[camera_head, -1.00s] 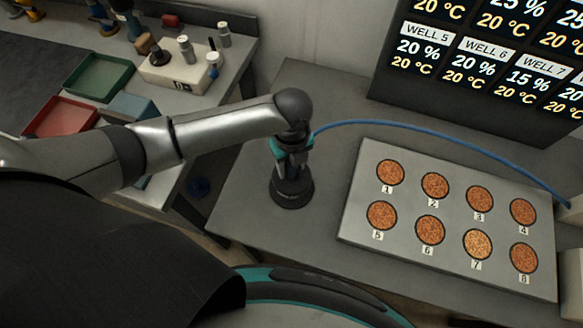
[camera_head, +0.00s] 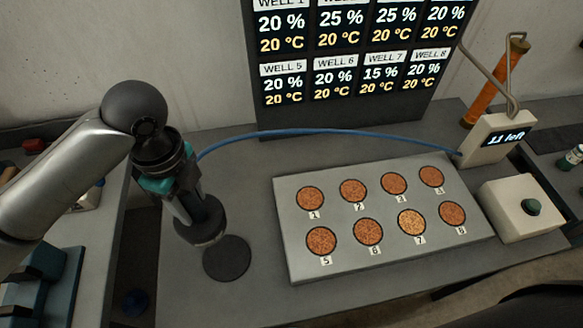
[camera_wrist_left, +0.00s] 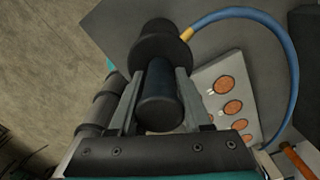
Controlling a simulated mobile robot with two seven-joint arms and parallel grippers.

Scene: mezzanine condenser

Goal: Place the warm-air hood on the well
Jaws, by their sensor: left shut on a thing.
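The dark warm-air hood (camera_head: 201,226), a black cylinder with a wide round end, hangs slightly tilted above the bench. Its blue hose (camera_head: 330,133) runs right behind the well plate. My left gripper (camera_head: 186,203), with teal parts, is shut on the hood's narrower grip; the left wrist view shows its two fingers (camera_wrist_left: 158,103) on either side of the hood (camera_wrist_left: 160,48). The grey well plate (camera_head: 302,262) lies to the right with wells numbered 1 to 8. Well 7 (camera_head: 412,223) looks paler than the others. The hood is apart from the plate. My right gripper is not in view.
A dark round pad (camera_head: 227,259) lies bare on the bench below the hood. A display board (camera_head: 350,112) behind reads 15 % for well 7. At right stand a box reading "11 left" (camera_head: 484,151), a green-button box (camera_head: 517,228) and an orange tube (camera_head: 493,92).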

